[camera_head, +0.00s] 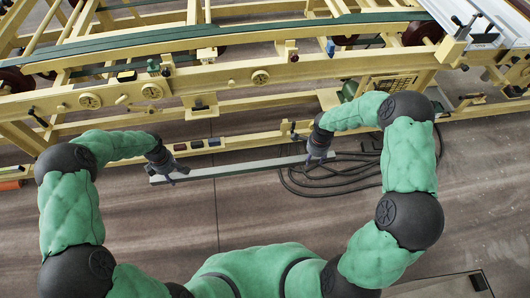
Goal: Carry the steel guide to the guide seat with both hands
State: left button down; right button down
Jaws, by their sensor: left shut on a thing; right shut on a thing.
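The steel guide (240,168) is a long, thin grey bar held roughly level in front of the yellow machine, its right end slightly higher in the picture. My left gripper (168,176) is shut on it near its left end. My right gripper (318,159) is shut on it near its right end. The fingertips are small and partly hidden by the wrists. I cannot tell which part of the machine is the guide seat.
The yellow machine frame (230,76) with knobs and green rails spans the far side. Black cables (335,182) lie coiled on the floor at the right, near the guide's right end. The brown floor (180,225) between my arms is clear.

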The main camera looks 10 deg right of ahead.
notch_tip(320, 180, up, 18)
jog(key=p, duration=1.7)
jog(key=shift+w, duration=0.1)
